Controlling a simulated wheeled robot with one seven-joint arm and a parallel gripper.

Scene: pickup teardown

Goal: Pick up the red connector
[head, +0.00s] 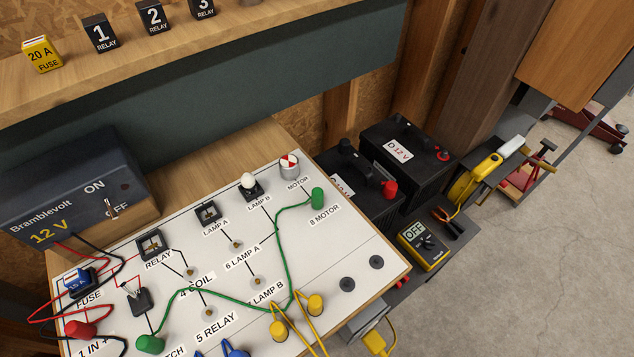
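A red connector (80,329) sits at the lower left of the white circuit board (330,250), beside the "1 IN +" label, with a red wire running from it. Its lower part is close to the picture's bottom edge. My gripper is not in view, so I cannot see its distance from the connector.
Near the red connector are a fuse block (78,281), red and black wires, and a green connector (150,344). Yellow connectors (315,304) and a blue one (235,350) stand further right. The Bramblevolt supply (65,185) is behind. The board's right side is mostly clear.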

